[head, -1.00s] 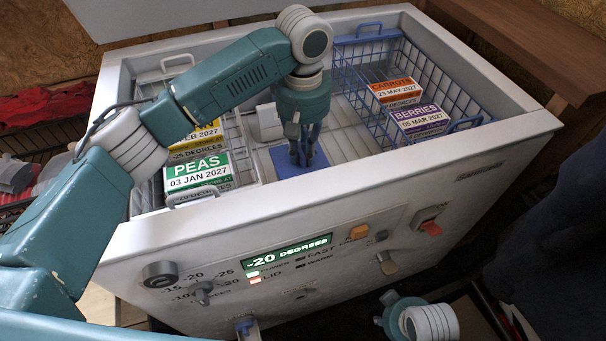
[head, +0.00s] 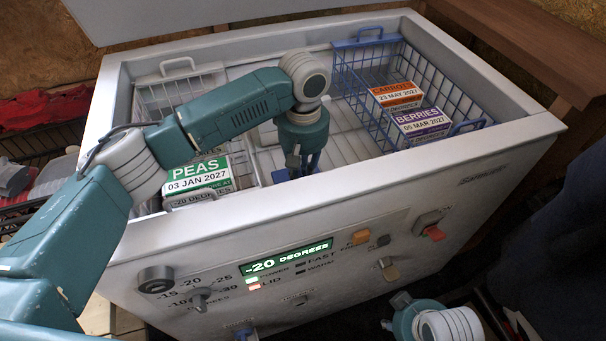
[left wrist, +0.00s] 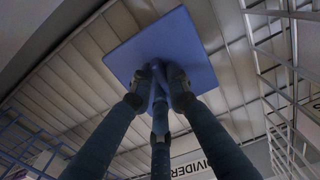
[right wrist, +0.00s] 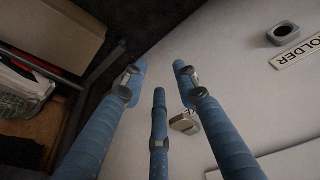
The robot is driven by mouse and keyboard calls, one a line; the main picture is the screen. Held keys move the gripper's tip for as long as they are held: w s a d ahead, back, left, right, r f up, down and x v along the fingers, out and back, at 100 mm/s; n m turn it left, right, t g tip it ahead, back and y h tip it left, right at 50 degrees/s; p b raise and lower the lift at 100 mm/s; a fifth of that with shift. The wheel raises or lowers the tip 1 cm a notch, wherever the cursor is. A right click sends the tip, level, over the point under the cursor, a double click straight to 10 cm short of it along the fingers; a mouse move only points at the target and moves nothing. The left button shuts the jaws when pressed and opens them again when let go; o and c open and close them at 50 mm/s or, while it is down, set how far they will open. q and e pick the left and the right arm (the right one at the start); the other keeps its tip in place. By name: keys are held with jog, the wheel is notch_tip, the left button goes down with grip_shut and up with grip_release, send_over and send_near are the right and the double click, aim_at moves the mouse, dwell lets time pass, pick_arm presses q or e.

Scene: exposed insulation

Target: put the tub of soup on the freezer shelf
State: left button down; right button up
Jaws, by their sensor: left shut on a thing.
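My left gripper (head: 303,160) reaches down into the open chest freezer (head: 330,205), between the two wire baskets. In the left wrist view its fingers (left wrist: 160,78) are closed together at the middle of a flat blue square thing (left wrist: 195,38). A blue corner shows below the gripper in the head view (head: 281,176). I cannot tell whether this is the tub of soup's lid; its sides are hidden. Slatted surface shows around it, and I cannot tell whether it rests there. My right gripper (right wrist: 160,78) is open and empty, outside the freezer front.
A blue wire basket (head: 362,42) at right holds a carrots box (head: 397,96) and a berries box (head: 421,122). A white basket (head: 160,92) at left holds a peas box (head: 197,175). The freezer's rim and raised lid (head: 200,12) bound the space.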

pick_arm(q)
jog(key=c, duration=1.7)
grip_release()
pick_arm(e)
jog(key=shift+f, duration=0.3)
